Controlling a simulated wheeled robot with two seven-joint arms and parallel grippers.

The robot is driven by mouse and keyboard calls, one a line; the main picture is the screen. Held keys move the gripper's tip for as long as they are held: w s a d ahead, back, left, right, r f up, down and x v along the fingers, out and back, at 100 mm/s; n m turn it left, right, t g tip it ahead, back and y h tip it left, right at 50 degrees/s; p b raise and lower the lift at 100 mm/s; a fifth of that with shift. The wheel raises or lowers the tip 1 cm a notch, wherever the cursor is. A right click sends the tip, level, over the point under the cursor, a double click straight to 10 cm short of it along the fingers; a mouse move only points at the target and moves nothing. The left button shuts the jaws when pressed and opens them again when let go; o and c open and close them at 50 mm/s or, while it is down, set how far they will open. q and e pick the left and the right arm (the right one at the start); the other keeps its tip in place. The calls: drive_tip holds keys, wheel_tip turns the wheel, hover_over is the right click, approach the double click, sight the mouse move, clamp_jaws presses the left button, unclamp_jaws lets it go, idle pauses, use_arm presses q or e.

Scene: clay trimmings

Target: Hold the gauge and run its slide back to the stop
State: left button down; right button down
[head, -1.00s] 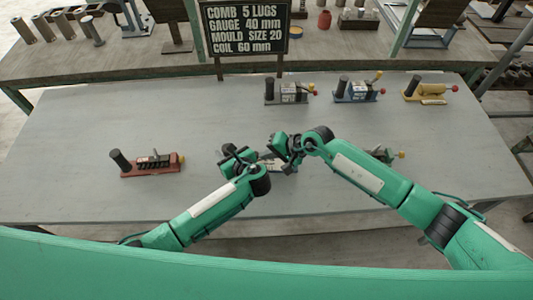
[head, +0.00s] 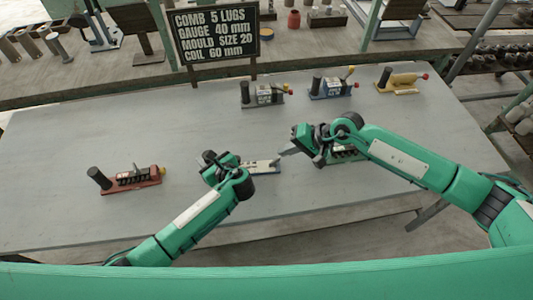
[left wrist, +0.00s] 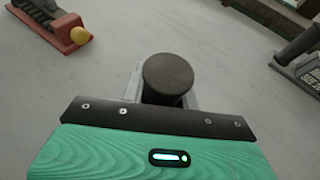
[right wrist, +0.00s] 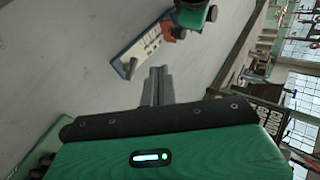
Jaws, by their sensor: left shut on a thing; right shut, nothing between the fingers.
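The gauge (head: 262,166) lies on the table's front middle part, a pale scaled plate pointing right from my left gripper. My left gripper (head: 222,172) is shut on its dark round handle, whose top shows in the left wrist view (left wrist: 168,76); the gripper hides most of the handle in the head view. In the right wrist view the gauge's pale plate (right wrist: 143,50) has a blue edge, with an orange part (right wrist: 166,30) near the left gripper. My right gripper (head: 287,153) is shut and empty, just off the plate's right end; its closed fingers show in the right wrist view (right wrist: 157,88).
A red tool (head: 132,181) stands at left. Grey (head: 265,95), blue (head: 332,88) and yellow (head: 402,82) tools stand at the back. A green tool (head: 345,155) is partly behind my right arm. A sign (head: 216,35) reads "GAUGE 40 mm".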

sight(239, 160)
drive_tip(key=x, duration=1)
drive_tip(key=shift+a+f, duration=0.1)
drive_tip(key=shift+a, duration=0.1)
drive_tip(key=shift+w+a, duration=0.2)
drive_tip(key=shift+a, duration=0.95)
drive_tip(key=shift+w+a, duration=0.15)
drive_tip(key=shift+a, duration=0.55)
drive_tip(key=shift+a, duration=0.8)
use_arm(q)
drive_tip(key=shift+s+d+r, duration=0.1)
drive_tip(key=shift+d, duration=0.2)
use_arm(e)
drive_tip(key=shift+a, duration=0.35)
drive_tip(key=shift+s, duration=0.2)
drive_tip(key=d, duration=0.4)
drive_tip(key=shift+s, duration=0.15)
use_arm(q)
drive_tip(key=shift+a, duration=0.3)
use_arm(e)
drive_tip(key=v, duration=1)
drive_tip(key=shift+d, duration=0.45)
